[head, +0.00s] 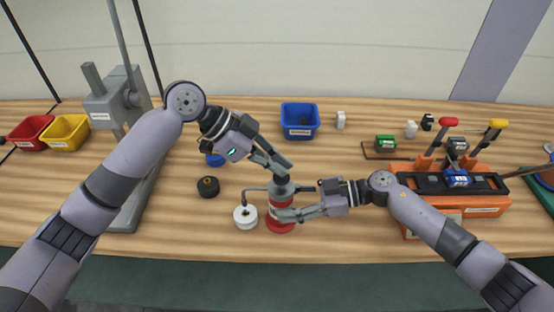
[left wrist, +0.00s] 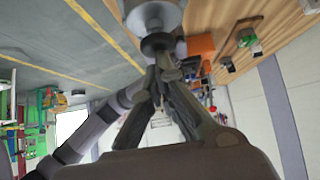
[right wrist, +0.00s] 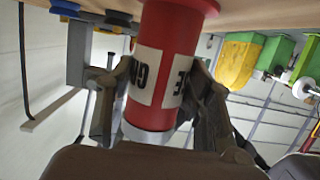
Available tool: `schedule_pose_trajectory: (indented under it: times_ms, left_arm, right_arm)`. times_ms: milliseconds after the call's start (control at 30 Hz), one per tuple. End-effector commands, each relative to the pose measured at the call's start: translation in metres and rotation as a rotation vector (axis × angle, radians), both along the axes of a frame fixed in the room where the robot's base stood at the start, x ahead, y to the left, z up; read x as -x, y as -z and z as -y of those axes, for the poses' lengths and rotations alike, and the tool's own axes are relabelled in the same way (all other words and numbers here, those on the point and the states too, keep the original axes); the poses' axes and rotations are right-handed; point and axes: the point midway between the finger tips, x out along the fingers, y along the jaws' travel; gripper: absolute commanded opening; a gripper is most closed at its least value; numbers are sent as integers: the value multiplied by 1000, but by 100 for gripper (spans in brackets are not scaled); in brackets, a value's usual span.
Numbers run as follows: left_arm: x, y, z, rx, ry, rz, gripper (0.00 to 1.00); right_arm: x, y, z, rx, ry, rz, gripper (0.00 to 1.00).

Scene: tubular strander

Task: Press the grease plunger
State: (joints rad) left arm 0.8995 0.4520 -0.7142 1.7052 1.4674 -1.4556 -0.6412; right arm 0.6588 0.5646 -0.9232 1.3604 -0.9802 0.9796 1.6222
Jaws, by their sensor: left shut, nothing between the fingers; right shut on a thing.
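The grease dispenser (head: 280,225) is a red upright can with a white label on the bench. Its thin spout (head: 256,190) points left, above a small white round part (head: 245,217). My right gripper (head: 284,213) is shut around the can; the right wrist view shows the red can (right wrist: 167,62) between its fingers. My left gripper (head: 284,170) is shut and empty, its tips just above the grey top of the dispenser. In the left wrist view a dark plunger knob (left wrist: 158,42) is just beyond the tips; I cannot tell whether they touch.
A dark round part (head: 208,187) lies left of the dispenser. A grey press stand (head: 108,105), red (head: 30,130) and yellow bins (head: 66,132) are at left. A blue bin (head: 300,121) stands behind, an orange fixture (head: 455,215) at right. The bench front is clear.

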Motion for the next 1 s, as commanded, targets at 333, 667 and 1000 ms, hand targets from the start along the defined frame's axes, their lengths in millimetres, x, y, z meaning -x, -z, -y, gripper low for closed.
schedule_pose_trajectory:
  times_ms: [333, 667, 1000]
  left_arm:
    - [0, -18, -1, -6, 1, -1, 0]
    - [0, -78, -39, -2, -3, 3, 0]
    - [0, -109, -69, -1, -1, 0, 0]
  right_arm:
    - [0, 0, 0, 0, -1, 1, 17]
    - [0, 0, 0, 0, 0, 1, 17]
    - [0, 0, 0, 0, 0, 1, 17]
